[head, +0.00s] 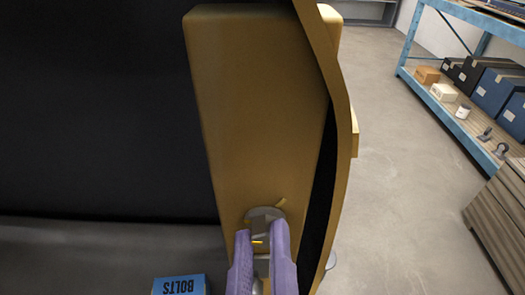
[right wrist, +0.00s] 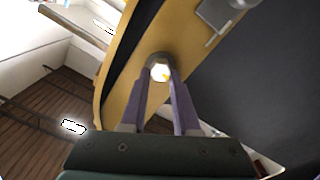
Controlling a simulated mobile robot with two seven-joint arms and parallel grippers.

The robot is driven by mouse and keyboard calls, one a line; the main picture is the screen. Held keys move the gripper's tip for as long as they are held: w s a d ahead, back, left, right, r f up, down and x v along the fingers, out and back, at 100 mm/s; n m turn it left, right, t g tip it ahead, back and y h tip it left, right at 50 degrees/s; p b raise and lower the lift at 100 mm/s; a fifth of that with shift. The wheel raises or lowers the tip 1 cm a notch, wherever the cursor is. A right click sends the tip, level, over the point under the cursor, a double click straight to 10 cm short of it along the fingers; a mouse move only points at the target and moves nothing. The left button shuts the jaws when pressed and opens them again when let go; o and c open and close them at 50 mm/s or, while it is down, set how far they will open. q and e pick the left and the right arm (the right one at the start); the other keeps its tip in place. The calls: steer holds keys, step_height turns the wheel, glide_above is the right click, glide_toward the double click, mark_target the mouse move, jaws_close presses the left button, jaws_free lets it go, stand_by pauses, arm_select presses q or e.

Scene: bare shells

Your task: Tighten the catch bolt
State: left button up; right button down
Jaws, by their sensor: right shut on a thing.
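The catch bolt shows as a grey round head (head: 265,213) low on a tall mustard-yellow panel (head: 250,90) in the head view. Short yellow marks lie beside the head. In the right wrist view the bolt (right wrist: 160,71) is a bright end in a dark round collar on the yellow part (right wrist: 133,97). My right gripper (head: 262,238) reaches up from below, its two purple fingers on either side of the bolt. It is shut on the bolt, and the fingertips (right wrist: 160,80) hide its sides. My left gripper is not in view.
A blue box marked BOLTS (head: 180,285) is at the bottom, left of my gripper. A dark surface (head: 90,110) fills the left. A blue shelf rack (head: 412,40) with boxes stands at the right, with wooden slats (head: 500,225) nearer. Open concrete floor (head: 400,190) lies between.

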stand_by(0.4)
steer(key=shift+m, duration=0.7)
steer(key=m, duration=0.4)
steer(key=shift+d+p, duration=0.1)
steer(key=shift+p, duration=0.2)
steer(key=m, duration=0.3)
steer(key=shift+d+m, duration=0.1)
steer(key=shift+m, duration=0.3)
steer(key=shift+d+f+m+b, duration=0.1)
steer(key=shift+m+b, duration=0.5)
steer(key=shift+m, duration=1.95)
steer(key=shift+d+f+m+b, duration=0.1)
steer(key=shift+m+b, duration=0.55)
steer(key=shift+m, duration=1.95)
steer(key=shift+d+f+m+b, duration=0.1)
steer(key=shift+m+b, duration=0.5)
steer(key=shift+m, duration=1.95)
steer(key=c, duration=0.6)
jaws_free()
steer(key=shift+c, duration=0.2)
